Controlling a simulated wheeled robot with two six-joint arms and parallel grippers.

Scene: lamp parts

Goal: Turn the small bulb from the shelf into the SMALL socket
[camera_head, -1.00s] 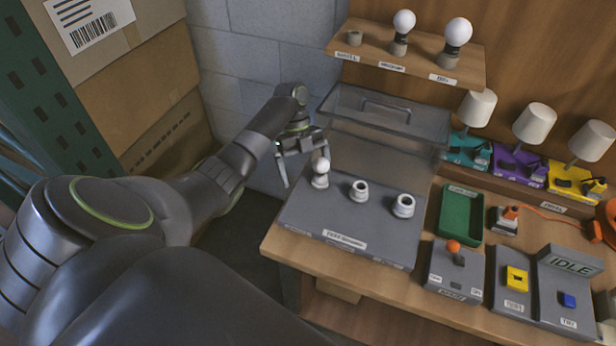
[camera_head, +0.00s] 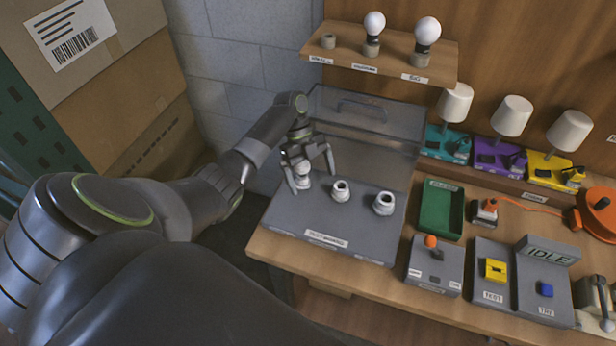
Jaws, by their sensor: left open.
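The small bulb (camera_head: 303,168) stands upright in the leftmost of three sockets on a grey base block (camera_head: 330,235). The collar of that small socket (camera_head: 304,182) shows just under the bulb. My left gripper (camera_head: 309,181) is open, its fingers on either side of the bulb and reaching down around it. I cannot tell whether they touch it. The two other sockets, the middle one (camera_head: 340,190) and the right one (camera_head: 384,203), are empty. The left holder (camera_head: 328,41) on the shelf (camera_head: 395,62) is empty. My right gripper is not in view.
Two larger bulbs (camera_head: 374,24) (camera_head: 427,32) stand on the shelf. A clear lidded case (camera_head: 365,125) is behind the sockets. A green tray (camera_head: 441,208), a lever box (camera_head: 435,265) and a button panel reading IDLE (camera_head: 546,255) are to the right, with lamps behind.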

